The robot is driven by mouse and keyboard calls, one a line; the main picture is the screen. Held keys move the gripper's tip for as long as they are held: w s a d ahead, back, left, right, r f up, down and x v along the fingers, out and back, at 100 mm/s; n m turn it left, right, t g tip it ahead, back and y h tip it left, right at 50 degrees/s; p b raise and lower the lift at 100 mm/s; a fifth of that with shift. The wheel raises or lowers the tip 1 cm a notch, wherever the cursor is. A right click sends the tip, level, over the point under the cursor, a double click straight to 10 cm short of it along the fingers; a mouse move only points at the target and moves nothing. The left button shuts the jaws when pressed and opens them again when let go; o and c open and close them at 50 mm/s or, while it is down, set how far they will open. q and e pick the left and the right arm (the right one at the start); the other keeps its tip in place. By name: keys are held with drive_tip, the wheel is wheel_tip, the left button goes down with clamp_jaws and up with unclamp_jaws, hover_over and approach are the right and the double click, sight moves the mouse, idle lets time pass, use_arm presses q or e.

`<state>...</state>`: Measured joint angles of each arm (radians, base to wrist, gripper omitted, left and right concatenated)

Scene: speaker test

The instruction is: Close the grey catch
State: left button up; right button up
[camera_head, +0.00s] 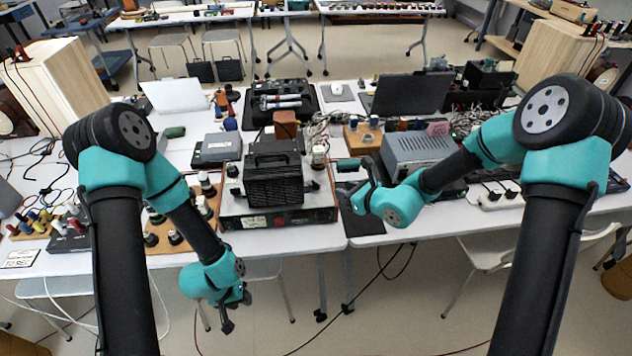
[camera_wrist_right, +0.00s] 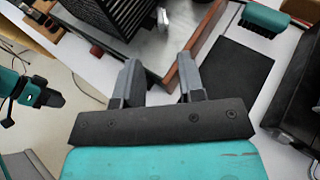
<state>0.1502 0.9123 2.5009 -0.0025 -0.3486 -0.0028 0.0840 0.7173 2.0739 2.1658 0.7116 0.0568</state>
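My right gripper (camera_head: 347,180) is just right of the unit. In its wrist view (camera_wrist_right: 158,75) the fingers are apart with nothing between them. My left gripper (camera_head: 236,315) hangs below the table's front edge, its opening unclear.
A dark mat (camera_head: 362,222) lies right of the unit, beneath my right gripper. A grey ribbed instrument (camera_head: 418,152) stands further right. A wooden board with dark knobs (camera_head: 165,232) is to the left. A black tray with tools (camera_head: 280,100) lies behind.

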sight(316, 181)
drive_tip(key=x, duration=1.3)
drive_tip(key=shift+w+a, duration=0.1)
clamp_jaws()
